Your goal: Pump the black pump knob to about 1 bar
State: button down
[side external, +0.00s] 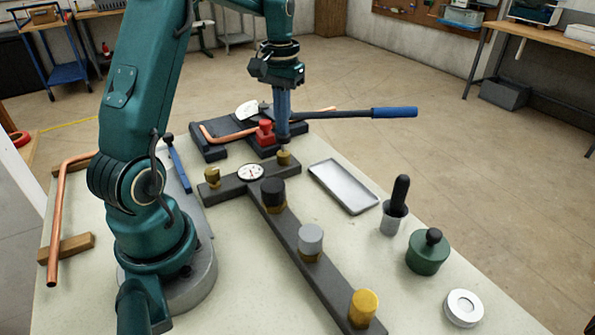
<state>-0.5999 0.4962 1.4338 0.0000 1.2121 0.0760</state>
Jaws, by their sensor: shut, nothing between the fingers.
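A black round knob (433,236) sits on top of a squat green body (428,256) at the right of the bench. A black cap (273,192) on a brass base also stands on the dark bar, so I cannot tell for sure which is the pump knob. A round white gauge (250,172) lies on the crosspiece of the bar; its reading is too small to tell.
A grey cap (310,239) and a yellow cap (363,306) stand along the bar. A metal tray (343,187), a black-handled tool (397,194) and a white ring (464,307) lie to the right. A bender with a blue-ended lever (394,112) is behind.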

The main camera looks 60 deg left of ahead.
jog(key=shift+f, duration=0.4)
dwell(0.3)
jog(key=shift+r, duration=1.35)
